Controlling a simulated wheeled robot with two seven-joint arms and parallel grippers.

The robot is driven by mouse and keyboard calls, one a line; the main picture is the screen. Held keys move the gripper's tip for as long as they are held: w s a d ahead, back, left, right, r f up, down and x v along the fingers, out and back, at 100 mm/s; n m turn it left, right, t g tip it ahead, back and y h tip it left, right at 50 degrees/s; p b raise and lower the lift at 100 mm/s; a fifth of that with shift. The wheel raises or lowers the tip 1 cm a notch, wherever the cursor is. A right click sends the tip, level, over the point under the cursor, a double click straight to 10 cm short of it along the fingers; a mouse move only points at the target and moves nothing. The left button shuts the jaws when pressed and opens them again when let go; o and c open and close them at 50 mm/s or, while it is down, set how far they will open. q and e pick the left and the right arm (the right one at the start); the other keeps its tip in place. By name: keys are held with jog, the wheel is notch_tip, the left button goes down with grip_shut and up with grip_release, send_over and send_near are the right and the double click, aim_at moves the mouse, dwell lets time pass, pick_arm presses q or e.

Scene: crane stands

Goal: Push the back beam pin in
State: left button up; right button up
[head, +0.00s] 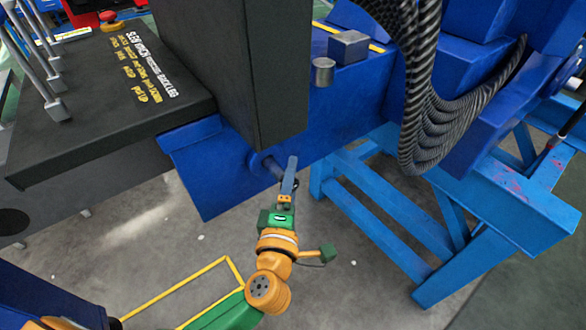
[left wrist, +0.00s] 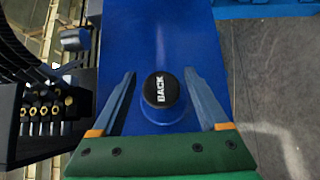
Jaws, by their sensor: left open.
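The back beam pin (left wrist: 160,92) has a round black cap marked BACK and sticks out of a blue beam face (left wrist: 160,40) in the left wrist view. In the head view the pin (head: 273,168) shows at the side of the blue beam (head: 200,165), partly hidden by the gripper. My left gripper (head: 290,172) points at the beam with its fingers open. In the wrist view the fingers stand on either side of the pin, with a gap on each side. I cannot tell how far the pin sticks out. My right gripper is not in view.
A dark control panel (head: 90,110) with yellow and white lettering and grey levers stands at the left. A tall dark column (head: 235,70) rises above the pin. Coiled black hoses (head: 420,90) hang at the right, above a light blue stand (head: 490,200). Grey floor lies below.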

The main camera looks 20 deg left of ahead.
pick_arm(q)
jog(key=shift+w+a+f, duration=0.1)
jog(key=shift+w+a, duration=0.1)
jog(key=shift+w, duration=0.95)
jog(key=shift+s, duration=0.1)
grip_shut()
dwell(0.4)
